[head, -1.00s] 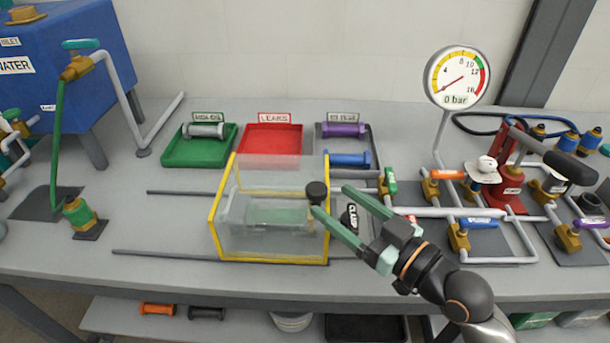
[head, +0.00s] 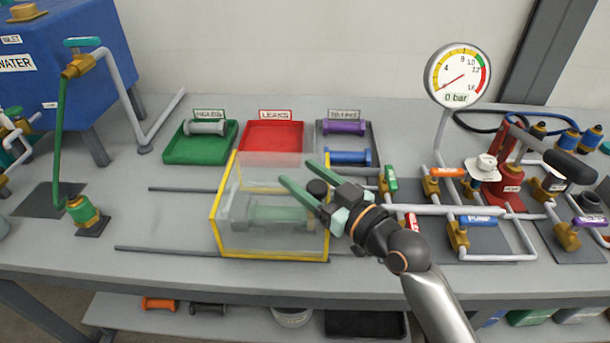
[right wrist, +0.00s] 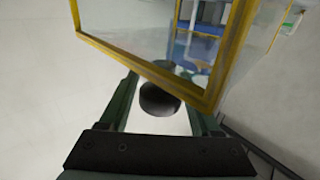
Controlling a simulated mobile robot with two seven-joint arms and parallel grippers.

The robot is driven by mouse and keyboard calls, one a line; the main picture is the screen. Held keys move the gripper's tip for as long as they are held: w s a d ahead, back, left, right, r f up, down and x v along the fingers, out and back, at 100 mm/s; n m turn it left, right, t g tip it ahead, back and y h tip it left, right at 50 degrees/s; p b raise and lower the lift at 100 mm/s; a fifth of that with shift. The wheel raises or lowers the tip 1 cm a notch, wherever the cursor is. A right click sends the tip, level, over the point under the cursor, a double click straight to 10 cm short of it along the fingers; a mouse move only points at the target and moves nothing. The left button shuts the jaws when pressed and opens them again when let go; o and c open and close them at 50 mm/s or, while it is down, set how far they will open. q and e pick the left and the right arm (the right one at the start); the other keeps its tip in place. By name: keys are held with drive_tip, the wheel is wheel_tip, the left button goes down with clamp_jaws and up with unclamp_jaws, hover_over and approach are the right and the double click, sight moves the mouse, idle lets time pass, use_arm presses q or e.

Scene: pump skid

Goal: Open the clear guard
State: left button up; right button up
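The clear guard (head: 222,238) is a see-through box with yellow edges, standing down on the bench in the head view. A greenish cylindrical part (head: 275,215) shows dimly inside it. A black round knob (head: 317,187) is at the guard's upper right side. My right gripper (head: 297,171) is open, with its two green fingers on either side of the knob. In the right wrist view the knob (right wrist: 159,98) lies between the spread fingers, with a gap on each side. The guard's yellow frame (right wrist: 140,68) is just beyond them. My left gripper is not in view.
Behind the guard are a green tray (head: 180,155), a red tray (head: 272,138) and a dark tray (head: 374,140). Pipes and valves (head: 460,235) and a pressure gauge (head: 457,75) reading 0 bar stand to the right. The bench left of the guard is mostly clear.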

clamp_jaws()
idle(1.1)
